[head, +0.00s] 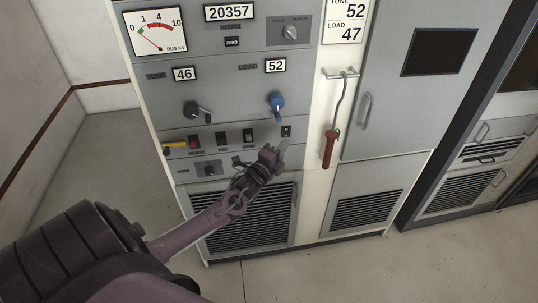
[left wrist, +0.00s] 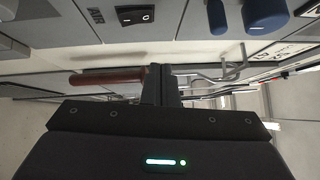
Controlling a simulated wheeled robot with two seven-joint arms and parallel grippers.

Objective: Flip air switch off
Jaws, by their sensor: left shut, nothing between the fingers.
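A row of small dark rocker switches runs along the lower panel of the grey rack. The rightmost switch (head: 286,131) sits apart, below the blue knob (head: 276,101). My left gripper (head: 283,146) is just below the rightmost switch, shut and empty. In the left wrist view the gripper fingers (left wrist: 162,86) are together, and a black rocker switch (left wrist: 135,15) marked with a line and a circle shows beyond them. I cannot tell whether they touch the panel. My right gripper is not in view.
A red-handled hook (head: 329,148) hangs on the white strip right of the panel. A black knob (head: 197,112) and a yellow-handled item (head: 174,148) are on the left. A vented door (head: 242,217) lies below. The floor in front (head: 330,268) is clear.

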